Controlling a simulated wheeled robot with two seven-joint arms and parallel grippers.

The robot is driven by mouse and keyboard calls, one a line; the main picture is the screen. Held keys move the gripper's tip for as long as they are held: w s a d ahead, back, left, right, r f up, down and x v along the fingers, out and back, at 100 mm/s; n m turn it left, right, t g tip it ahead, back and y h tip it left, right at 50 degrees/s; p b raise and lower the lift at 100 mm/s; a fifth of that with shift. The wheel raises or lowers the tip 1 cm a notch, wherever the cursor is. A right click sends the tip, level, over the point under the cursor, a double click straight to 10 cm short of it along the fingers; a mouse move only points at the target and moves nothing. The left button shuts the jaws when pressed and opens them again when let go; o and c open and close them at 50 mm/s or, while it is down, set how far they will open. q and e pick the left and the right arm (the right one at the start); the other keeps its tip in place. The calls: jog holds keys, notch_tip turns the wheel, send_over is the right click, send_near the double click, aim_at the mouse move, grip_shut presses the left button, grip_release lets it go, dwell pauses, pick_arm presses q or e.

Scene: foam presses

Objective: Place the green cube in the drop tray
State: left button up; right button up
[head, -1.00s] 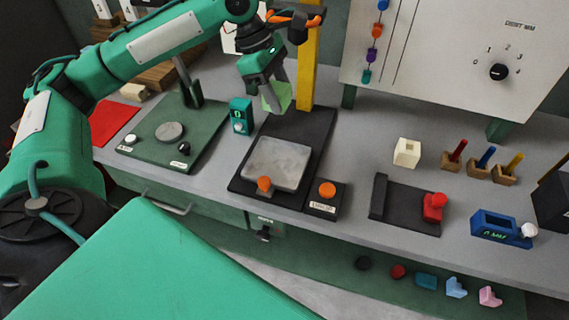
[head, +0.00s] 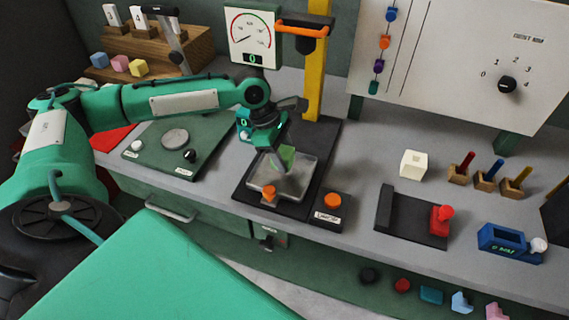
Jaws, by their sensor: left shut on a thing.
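The green cube (head: 288,154) is between the fingers of my left gripper (head: 281,162), which points down over the grey square plate (head: 268,174) on the black base of the press. The fingers partly hide the cube. I cannot tell whether the cube touches the plate. No part in view is readably marked as the drop tray, and I cannot tell which one it is. My right gripper is not in view.
The press's yellow column (head: 319,75) and orange handle (head: 303,29) stand just behind my left gripper. Orange buttons (head: 333,200) are at the press's front. A cream cube (head: 413,164) and a black fixture with a red clamp (head: 441,220) are to the right.

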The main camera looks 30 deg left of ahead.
pick_arm(q)
notch_tip(320, 180, down, 4)
jog(key=shift+r, duration=0.25)
jog(key=o, duration=1)
jog(key=shift+c, duration=0.2)
jog(key=v, duration=1.2)
